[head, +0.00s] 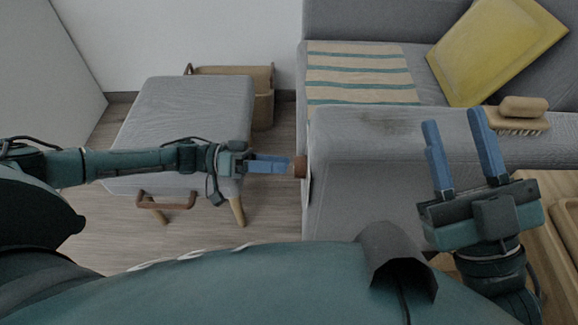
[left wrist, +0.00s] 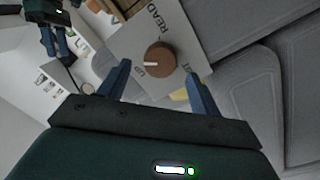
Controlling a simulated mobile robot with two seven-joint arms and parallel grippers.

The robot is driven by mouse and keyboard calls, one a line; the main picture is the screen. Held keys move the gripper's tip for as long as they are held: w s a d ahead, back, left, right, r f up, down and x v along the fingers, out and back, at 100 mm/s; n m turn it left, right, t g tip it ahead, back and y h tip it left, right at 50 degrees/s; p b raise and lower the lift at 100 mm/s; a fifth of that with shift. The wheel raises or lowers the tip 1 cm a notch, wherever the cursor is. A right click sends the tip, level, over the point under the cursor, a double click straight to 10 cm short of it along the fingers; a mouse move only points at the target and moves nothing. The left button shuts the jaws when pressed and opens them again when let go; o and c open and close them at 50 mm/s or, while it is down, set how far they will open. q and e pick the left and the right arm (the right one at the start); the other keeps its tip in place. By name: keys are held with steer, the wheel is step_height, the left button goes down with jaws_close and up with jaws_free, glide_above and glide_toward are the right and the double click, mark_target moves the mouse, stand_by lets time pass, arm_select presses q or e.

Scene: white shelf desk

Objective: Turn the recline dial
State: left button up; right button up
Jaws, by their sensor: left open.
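The brown round recline dial (head: 300,166) sticks out from the left side of the grey sofa's armrest. In the left wrist view the dial (left wrist: 160,58) sits on a pale plate (left wrist: 195,35) lettered "READ" and "UP", and its white mark points toward "UP". My left gripper (head: 272,164) reaches in from the left with its tips close to the dial. In the left wrist view its open blue fingers (left wrist: 158,88) stand on either side below the dial; I cannot tell whether they touch it. My right gripper (head: 456,120) is open and empty above the armrest.
A striped cloth (head: 360,72) and yellow cushion (head: 495,50) lie on the sofa. A brush (head: 515,122) rests on the armrest near my right gripper.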

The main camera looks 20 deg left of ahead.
mark_target(300, 167)
arm_select(q)
steer(key=shift+w+d, duration=0.15)
steer(key=shift+d, duration=0.6)
steer(key=shift+w+d, duration=0.15)
steer(key=shift+d, duration=0.6)
arm_select(e)
steer(key=shift+s+d+r+n+y, duration=0.1)
steer(key=shift+s+r+n+y, duration=0.1)
steer(key=shift+r+n+y, duration=0.75)
steer(key=shift+r, duration=0.1)
arm_select(q)
steer(key=c, duration=1)
steer(key=shift+o, duration=0.2)
arm_select(e)
steer(key=shift+w+h, duration=0.1)
steer(key=shift+h, duration=0.15)
steer(key=shift+m, duration=0.25)
